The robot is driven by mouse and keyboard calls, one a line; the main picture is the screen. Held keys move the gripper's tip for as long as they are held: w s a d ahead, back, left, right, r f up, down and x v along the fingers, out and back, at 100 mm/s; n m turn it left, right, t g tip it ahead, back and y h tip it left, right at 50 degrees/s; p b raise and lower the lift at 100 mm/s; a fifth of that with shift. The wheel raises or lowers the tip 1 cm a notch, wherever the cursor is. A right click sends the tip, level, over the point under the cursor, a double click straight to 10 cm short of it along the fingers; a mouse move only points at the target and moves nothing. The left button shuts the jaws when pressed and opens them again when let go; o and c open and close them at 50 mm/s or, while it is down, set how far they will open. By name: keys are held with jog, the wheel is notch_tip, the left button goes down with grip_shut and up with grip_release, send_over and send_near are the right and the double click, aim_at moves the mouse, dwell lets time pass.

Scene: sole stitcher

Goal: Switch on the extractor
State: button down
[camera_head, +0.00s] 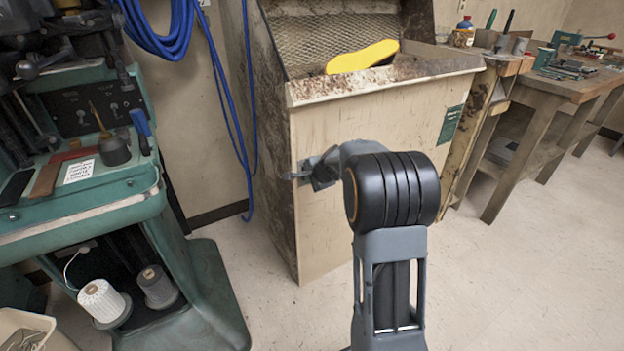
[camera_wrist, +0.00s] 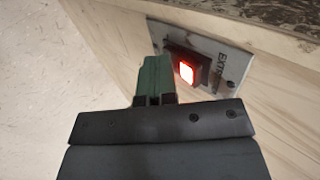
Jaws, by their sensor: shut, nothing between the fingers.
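The extractor switch (camera_wrist: 186,72) glows red in a dark housing on a grey plate (camera_wrist: 228,70) in the wrist view. The plate carries letters starting "EXT". It is fixed to the pale front panel of the extractor cabinet (camera_head: 350,215). My gripper (camera_wrist: 155,72) is shut and empty, its dark green fingers just left of the switch in the wrist view. I cannot tell whether the fingers touch the housing. In the head view my gripper (camera_head: 300,173) is at the cabinet's left front edge, and the switch itself cannot be made out there.
A yellow sole (camera_head: 362,57) lies in the cabinet's dirty open hood. A green stitching machine (camera_head: 85,205) with thread cones (camera_head: 103,301) stands at left. A blue hose (camera_head: 240,130) hangs between. A wooden workbench (camera_head: 545,95) is at right. The floor at right is clear.

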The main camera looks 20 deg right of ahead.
jog(key=shift+r, duration=0.15)
jog(key=shift+r+p, duration=0.75)
jog(key=shift+s, duration=0.1)
jog(key=s+f+p+v, duration=0.2)
jog(key=v, duration=1)
jog(key=shift+s+d+r, duration=0.15)
jog(key=shift+s+r, duration=0.1)
jog(key=shift+r, duration=0.1)
